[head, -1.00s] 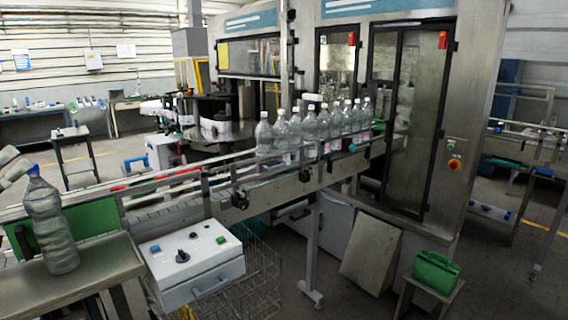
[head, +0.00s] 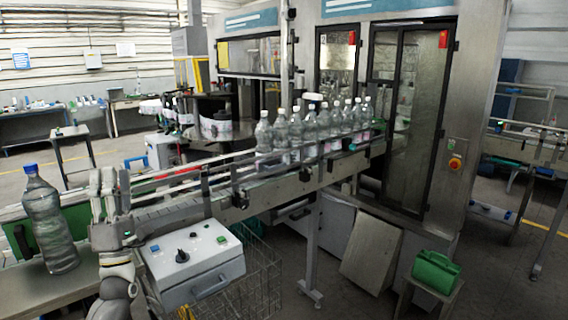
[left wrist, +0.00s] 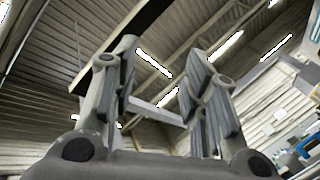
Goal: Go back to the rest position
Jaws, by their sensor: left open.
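My left gripper (head: 108,186) points upward in the head view, in front of the conveyor and just right of a large clear bottle. In the left wrist view its two fingers (left wrist: 160,95) stand apart with nothing between them, and the ceiling shows behind. The large bottle (head: 48,222) with a blue cap stands upright on the metal table at the left, apart from the gripper. My right gripper is not in view.
A white control box (head: 190,252) with knobs sits close to the right of my left arm. The conveyor (head: 170,212) runs behind, with several clear bottles (head: 283,138) in a row. A wire basket (head: 255,280) stands below. A green container (head: 436,272) rests on a small stool.

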